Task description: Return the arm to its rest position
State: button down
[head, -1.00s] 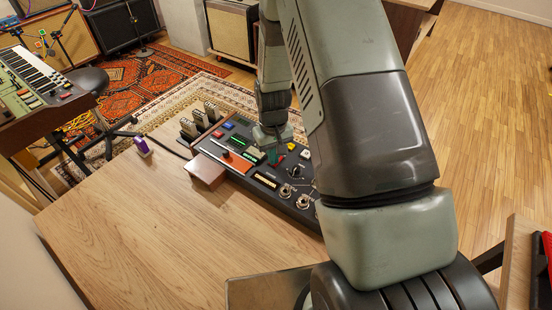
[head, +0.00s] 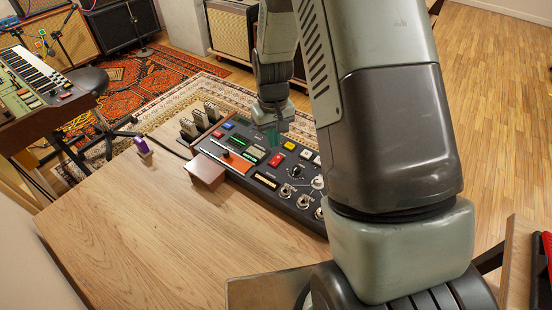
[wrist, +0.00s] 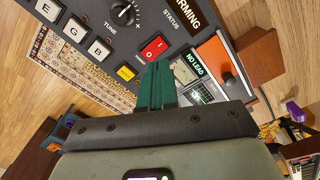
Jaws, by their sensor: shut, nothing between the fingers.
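My arm rises from the table's right side and reaches over a dark control panel (head: 262,180). My gripper (head: 272,138) hangs just above the panel's far part, fingers pointing down. In the wrist view its green fingers (wrist: 158,72) are together with nothing between them. A red rocker switch (wrist: 154,46) and a yellow button (wrist: 125,74) lie near the fingertips in that view. The panel also has a tuning knob (wrist: 123,13) and square keys marked with letters. Part of the panel's right side is hidden behind my arm.
The panel stands on a wooden table (head: 150,230) whose left and front are clear. A small wooden block (head: 206,172) sits at the panel's left edge. A purple object (head: 142,145) stands near the table's far left edge. A keyboard (head: 32,78) is at left.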

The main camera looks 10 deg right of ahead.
dwell(0.4)
jog(key=s+d+r+m+t, duration=0.1)
jog(key=s+r, duration=0.2)
jog(key=r, duration=0.7)
jog(key=s+r+t, duration=0.2)
jog(key=s+r, duration=0.2)
jog(key=r, duration=0.7)
jog(key=s+d+r+t, duration=0.1)
jog(key=s+r, duration=0.4)
jog(key=s, duration=0.4)
jog(key=s+r+m+t, duration=0.1)
jog(key=s+r, duration=0.4)
jog(key=s, duration=0.4)
jog(key=shift+d+r+m+t, duration=0.15)
jog(key=shift+d+m+t, duration=0.15)
jog(key=shift+d, duration=0.1)
